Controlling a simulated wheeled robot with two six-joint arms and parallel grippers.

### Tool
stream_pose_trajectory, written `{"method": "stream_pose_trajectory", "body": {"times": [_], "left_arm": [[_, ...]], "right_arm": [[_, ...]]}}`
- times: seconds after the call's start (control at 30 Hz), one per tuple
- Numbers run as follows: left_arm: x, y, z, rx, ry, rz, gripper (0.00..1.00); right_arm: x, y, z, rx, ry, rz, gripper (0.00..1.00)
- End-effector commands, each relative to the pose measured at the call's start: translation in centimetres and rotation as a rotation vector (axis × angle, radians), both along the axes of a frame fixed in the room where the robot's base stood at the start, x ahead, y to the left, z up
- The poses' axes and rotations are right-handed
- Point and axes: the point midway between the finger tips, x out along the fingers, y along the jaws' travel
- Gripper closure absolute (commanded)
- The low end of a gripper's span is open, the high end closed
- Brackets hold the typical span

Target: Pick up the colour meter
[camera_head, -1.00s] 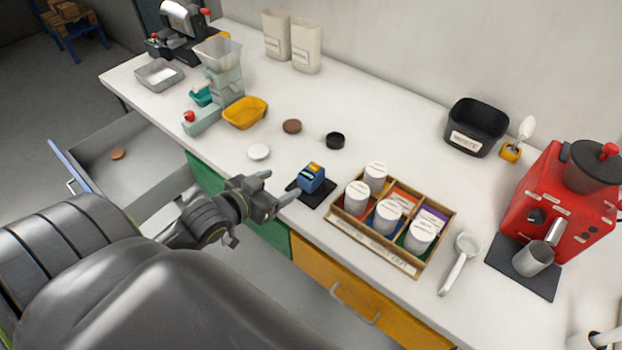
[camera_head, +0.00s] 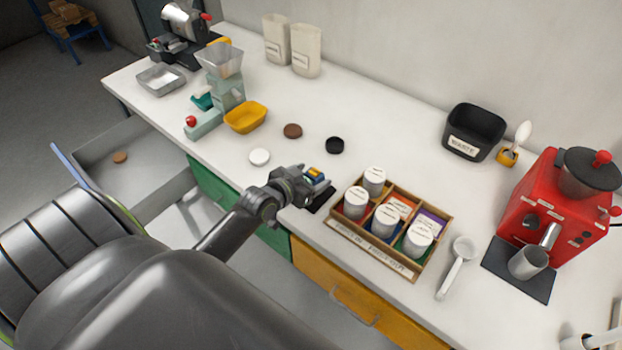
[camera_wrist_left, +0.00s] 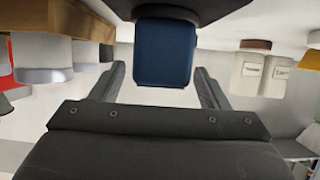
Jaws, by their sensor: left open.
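The colour meter (camera_head: 315,175) is a small blue block with a yellow patch on top, sitting on a black mat (camera_head: 321,200) near the front edge of the counter. My left gripper (camera_head: 302,180) is right beside it, on its left side, and hides part of it. In the left wrist view the blue meter (camera_wrist_left: 164,53) shows between the two open fingers (camera_wrist_left: 164,85), towards their tips. I cannot tell whether the fingers touch it. My right gripper is not in view.
A wooden tray (camera_head: 372,246) with several white-lidded jars stands close on the right. Black (camera_head: 334,145), brown (camera_head: 292,131) and white (camera_head: 259,157) discs lie behind and left. A spoon (camera_head: 457,267) and red machine (camera_head: 560,215) are further right. An open drawer (camera_head: 130,165) sticks out at left.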

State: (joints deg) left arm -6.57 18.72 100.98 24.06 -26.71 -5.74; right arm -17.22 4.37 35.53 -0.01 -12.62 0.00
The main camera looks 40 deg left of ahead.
Motion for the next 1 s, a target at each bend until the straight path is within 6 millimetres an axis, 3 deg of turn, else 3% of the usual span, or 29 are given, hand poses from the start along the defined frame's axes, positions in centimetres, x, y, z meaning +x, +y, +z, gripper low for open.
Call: {"method": "stream_pose_trajectory", "body": {"times": [0.2, 0.5, 1.0], "left_arm": [[1.9, -0.2, -0.7, -0.001, 0.000, 0.001, 0.31], [2.1, -0.2, -0.9, 0.001, -0.001, 0.002, 0.31], [2.1, -0.2, -0.8, 0.001, -0.004, 0.001, 0.92]], "right_arm": [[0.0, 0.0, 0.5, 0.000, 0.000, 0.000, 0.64], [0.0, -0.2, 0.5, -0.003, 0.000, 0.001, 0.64], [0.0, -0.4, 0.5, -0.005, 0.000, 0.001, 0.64]]}}
